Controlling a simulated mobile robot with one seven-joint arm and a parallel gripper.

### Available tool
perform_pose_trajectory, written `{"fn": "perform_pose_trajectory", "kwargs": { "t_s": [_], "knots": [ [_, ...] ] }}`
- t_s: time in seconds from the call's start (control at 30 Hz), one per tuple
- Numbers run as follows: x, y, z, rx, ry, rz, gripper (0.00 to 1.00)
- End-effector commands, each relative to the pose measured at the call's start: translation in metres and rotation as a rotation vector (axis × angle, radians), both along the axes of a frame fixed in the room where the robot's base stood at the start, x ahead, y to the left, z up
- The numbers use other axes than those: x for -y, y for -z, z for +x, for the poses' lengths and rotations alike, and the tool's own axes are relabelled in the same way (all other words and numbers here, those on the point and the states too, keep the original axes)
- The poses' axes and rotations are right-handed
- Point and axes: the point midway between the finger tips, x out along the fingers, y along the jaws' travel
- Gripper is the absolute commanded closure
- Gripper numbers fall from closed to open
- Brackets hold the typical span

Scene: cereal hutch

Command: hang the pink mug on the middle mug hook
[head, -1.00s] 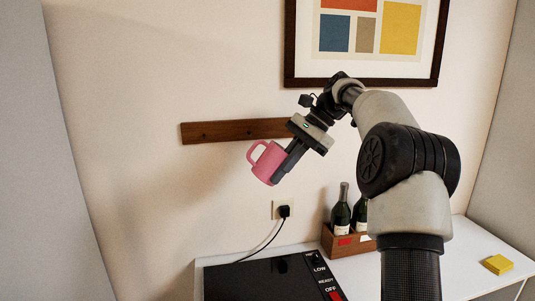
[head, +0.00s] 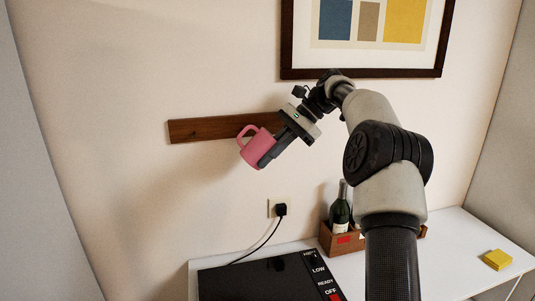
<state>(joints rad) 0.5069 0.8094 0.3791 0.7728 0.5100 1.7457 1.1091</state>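The pink mug (head: 256,150) is held in the air in front of the wall, tilted, with its handle up and to the left. My gripper (head: 268,158) is shut on the mug's right side. The dark wooden hook rail (head: 195,129) is fixed to the wall behind. The mug overlaps the rail's lower edge in the picture; I cannot tell how far in front of it the mug is. The rail's right part is hidden behind my gripper and arm. No hook, including the middle one, can be made out clearly.
A framed picture (head: 366,72) hangs above the rail. Below stands a white counter (head: 448,245) with a black appliance (head: 262,281), a wooden box (head: 343,246) holding bottles (head: 340,212), and yellow notes (head: 497,260). A plug (head: 280,209) with a cable sits in the wall socket.

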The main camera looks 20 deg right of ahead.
Motion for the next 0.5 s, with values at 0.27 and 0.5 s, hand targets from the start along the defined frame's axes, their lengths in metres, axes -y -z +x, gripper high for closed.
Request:
{"fn": "perform_pose_trajectory", "kwargs": {
  "t_s": [0.27,0.5],
  "knots": [
    [-0.001,-0.003,0.012,0.001,-0.002,0.001,1.00],
    [-0.001,-0.002,0.021,0.001,0.000,0.001,1.00]
  ]
}}
